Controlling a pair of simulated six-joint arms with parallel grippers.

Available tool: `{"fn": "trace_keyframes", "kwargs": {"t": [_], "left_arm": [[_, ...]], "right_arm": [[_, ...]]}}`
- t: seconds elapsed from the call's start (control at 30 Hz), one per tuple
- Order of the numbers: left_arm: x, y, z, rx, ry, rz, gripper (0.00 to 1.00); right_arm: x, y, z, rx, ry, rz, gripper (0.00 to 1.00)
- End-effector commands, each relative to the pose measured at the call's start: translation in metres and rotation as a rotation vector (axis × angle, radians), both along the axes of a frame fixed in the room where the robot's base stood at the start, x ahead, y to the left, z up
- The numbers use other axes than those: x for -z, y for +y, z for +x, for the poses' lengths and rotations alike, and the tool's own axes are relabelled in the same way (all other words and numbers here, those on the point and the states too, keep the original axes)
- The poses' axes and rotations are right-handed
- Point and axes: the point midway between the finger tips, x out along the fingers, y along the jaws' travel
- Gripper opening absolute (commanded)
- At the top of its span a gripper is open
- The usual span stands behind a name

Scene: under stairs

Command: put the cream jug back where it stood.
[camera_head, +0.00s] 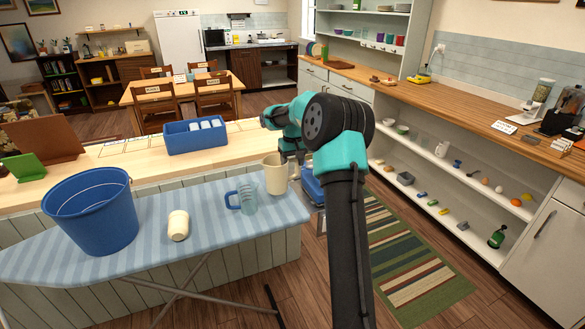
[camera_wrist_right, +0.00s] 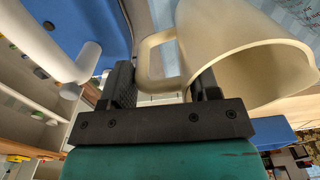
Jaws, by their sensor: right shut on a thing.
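The cream jug (camera_head: 275,175) is upright at the right end of the blue striped ironing board (camera_head: 120,262) in the head view. I cannot tell whether its base touches the board. In the right wrist view the jug (camera_wrist_right: 255,60) fills the upper right, its open mouth facing right. My right gripper (camera_wrist_right: 165,82) is shut on the jug's handle, with a finger on each side. My left gripper is not in view.
A blue see-through mug (camera_head: 247,198) stands just left of the jug. A small cream cup (camera_head: 178,226) and a large blue bucket (camera_head: 95,215) are further left on the board. A blue bin (camera_head: 195,142) sits on the wooden counter (camera_head: 120,168) behind. Bare board lies between cup and mug.

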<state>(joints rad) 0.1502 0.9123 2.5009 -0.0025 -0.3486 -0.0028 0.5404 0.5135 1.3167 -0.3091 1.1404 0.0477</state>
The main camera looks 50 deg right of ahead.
Motion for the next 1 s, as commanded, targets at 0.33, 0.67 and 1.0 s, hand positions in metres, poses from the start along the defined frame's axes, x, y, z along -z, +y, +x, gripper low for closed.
{"fn": "trace_keyframes", "kwargs": {"t": [0.33,0.67,1.0], "left_arm": [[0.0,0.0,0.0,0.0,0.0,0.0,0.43],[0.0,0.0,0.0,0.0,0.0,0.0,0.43],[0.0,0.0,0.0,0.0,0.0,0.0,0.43]], "right_arm": [[0.002,-0.018,0.014,0.0,-0.001,0.0,0.0],[0.01,-0.017,0.014,0.0,0.002,0.001,0.0],[0.037,-0.018,0.014,0.001,-0.001,0.0,0.0]]}}
